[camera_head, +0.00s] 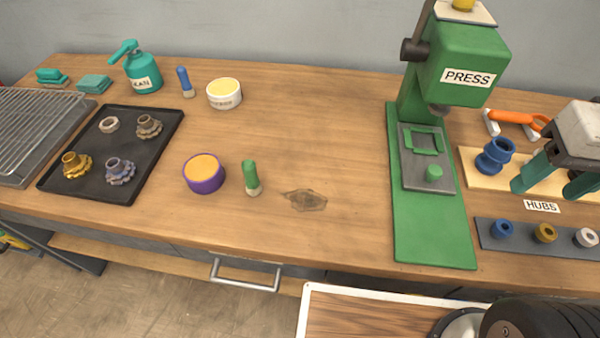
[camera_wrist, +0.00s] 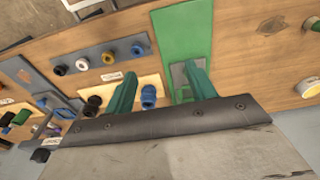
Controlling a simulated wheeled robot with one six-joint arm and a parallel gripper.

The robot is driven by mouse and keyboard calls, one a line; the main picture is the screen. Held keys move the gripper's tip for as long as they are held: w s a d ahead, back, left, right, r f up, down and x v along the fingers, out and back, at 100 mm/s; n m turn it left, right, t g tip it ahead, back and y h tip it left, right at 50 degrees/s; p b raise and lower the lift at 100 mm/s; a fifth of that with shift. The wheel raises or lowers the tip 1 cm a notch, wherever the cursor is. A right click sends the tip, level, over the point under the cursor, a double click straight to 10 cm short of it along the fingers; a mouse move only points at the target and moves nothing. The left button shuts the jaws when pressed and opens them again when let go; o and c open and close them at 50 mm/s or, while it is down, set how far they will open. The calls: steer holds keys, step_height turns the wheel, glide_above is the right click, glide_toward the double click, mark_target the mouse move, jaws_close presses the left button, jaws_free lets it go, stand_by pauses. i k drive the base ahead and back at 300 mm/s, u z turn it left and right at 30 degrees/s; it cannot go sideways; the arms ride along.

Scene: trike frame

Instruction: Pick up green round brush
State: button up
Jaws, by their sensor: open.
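The green round brush (camera_head: 251,178) stands on the wooden bench in the head view, with a green handle on top and pale bristles below. It is just right of a purple tin with an orange top (camera_head: 204,173). My gripper (camera_head: 547,187) is far to the right of it, above the hub area beside the press. Its two teal fingers are apart with nothing between them, and they also show in the wrist view (camera_wrist: 160,88).
The green press (camera_head: 433,225) stands between my gripper and the brush. A blue hub (camera_head: 495,156) is close to my gripper, with a grey hub strip (camera_head: 520,245) in front. A black tray of gears (camera_head: 111,187) lies left. A blue brush (camera_head: 185,82) stands farther back. Bench around the knot is clear.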

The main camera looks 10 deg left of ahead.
mark_target(254, 188)
steer(key=k, duration=1)
steer(key=u, duration=1.5)
steer(key=i, duration=0.9)
steer(key=z, duration=1.45)
